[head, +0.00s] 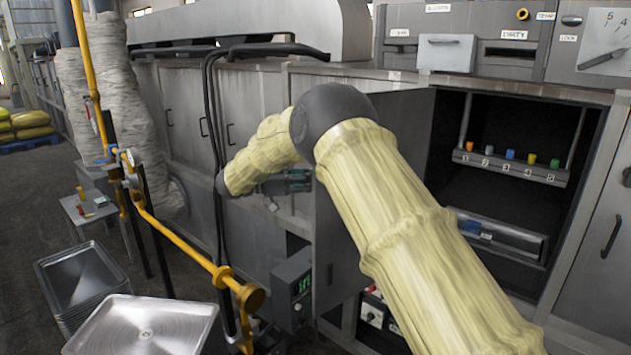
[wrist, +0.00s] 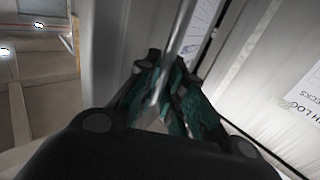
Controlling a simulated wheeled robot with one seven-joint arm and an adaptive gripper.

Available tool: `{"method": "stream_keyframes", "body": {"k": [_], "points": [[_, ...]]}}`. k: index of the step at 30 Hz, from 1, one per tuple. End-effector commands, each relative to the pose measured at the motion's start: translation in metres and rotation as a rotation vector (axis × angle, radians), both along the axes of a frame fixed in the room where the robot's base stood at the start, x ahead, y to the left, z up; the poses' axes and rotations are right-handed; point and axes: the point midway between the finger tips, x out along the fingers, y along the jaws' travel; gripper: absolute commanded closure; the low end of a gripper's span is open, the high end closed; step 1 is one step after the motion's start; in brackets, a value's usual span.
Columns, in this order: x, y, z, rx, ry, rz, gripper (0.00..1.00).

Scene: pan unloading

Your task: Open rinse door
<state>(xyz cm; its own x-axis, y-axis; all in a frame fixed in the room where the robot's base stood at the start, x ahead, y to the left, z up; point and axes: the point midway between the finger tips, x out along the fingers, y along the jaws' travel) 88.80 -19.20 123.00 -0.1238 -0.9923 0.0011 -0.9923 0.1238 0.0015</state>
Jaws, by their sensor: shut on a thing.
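A row of grey metal cabinet doors (head: 255,105) runs along the machine in the head view. No label that I can read marks one as the rinse door. My gripper (head: 290,182) is at the end of my arm, close in front of these doors. In the wrist view its dark green fingers (wrist: 165,100) are closed around a thin, shiny upright metal bar (wrist: 183,30), which looks like a door handle. Grey panels stand on both sides of the bar. My arm hides part of the doors in the head view.
An open dark compartment (head: 500,185) at right holds a numbered rack (head: 512,167) with coloured pieces. Yellow pipework (head: 180,232) and black hoses (head: 208,120) stand left of my gripper. Metal pans (head: 145,330) are stacked at the lower left. A control box (head: 291,285) sits below.

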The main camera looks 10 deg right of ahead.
Motion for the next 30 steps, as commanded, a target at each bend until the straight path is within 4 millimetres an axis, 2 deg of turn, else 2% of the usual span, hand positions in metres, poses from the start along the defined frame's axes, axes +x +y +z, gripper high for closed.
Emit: {"method": "stream_keyframes", "body": {"k": [1, 2, 5, 19, 30], "points": [[0.001, -0.003, 0.004, -0.003, -0.005, -0.002, 1.0], [0.001, -0.003, 0.004, -0.003, -0.005, -0.002, 0.85], [0.001, -0.002, 0.003, -0.001, -0.004, -0.001, 0.69], [0.002, 0.009, 0.001, -0.001, -0.003, 0.003, 0.69], [0.008, 0.058, 0.001, -0.002, -0.004, 0.004, 0.69]]}}
